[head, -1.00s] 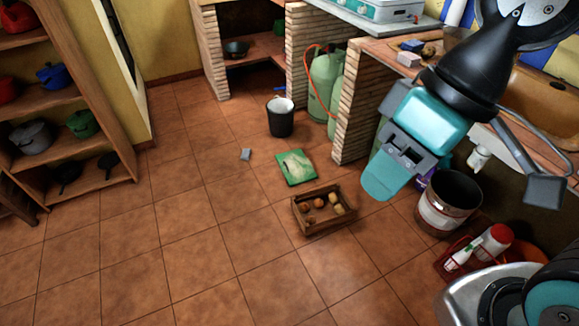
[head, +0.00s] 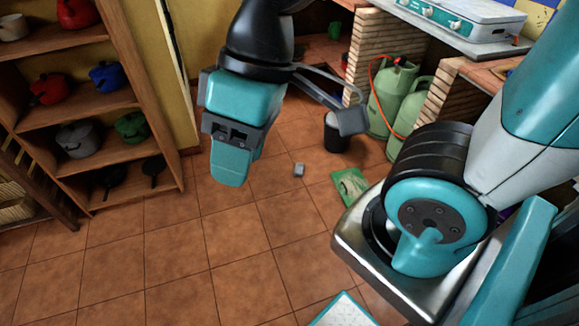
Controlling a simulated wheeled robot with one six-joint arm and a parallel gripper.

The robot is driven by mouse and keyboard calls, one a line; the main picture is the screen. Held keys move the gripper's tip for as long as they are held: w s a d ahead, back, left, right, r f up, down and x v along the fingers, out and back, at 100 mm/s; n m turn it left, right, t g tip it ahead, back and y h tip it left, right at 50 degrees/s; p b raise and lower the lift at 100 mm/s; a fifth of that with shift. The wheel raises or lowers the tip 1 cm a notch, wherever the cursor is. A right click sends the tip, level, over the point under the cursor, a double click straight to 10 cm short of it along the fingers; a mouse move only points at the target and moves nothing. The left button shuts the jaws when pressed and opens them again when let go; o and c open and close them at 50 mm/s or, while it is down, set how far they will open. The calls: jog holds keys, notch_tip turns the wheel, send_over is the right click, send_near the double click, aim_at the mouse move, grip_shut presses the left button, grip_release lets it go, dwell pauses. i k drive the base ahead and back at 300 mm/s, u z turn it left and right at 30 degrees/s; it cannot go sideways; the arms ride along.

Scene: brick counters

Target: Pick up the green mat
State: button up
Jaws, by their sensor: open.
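The green mat (head: 349,187) lies flat on the tiled floor right of the middle in the head view. It has a pale mark on it, and its right part is hidden behind my arm. My gripper (head: 232,165) hangs in the air left of the mat in the picture, pointing down, well apart from it. Its jaws are open, and I see nothing between them.
A small grey block (head: 299,170) lies on the floor left of the mat. A dark bucket (head: 335,133) and green gas bottles (head: 388,95) stand behind. A wooden shelf (head: 75,113) with pots is at the left. The front floor tiles are clear.

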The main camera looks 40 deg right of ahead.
aim_at(346, 180)
jog(key=u, duration=0.05)
jog(key=i, duration=1.6)
jog(key=z, duration=1.2)
jog(key=i, duration=1.2)
jog(key=z, duration=0.95)
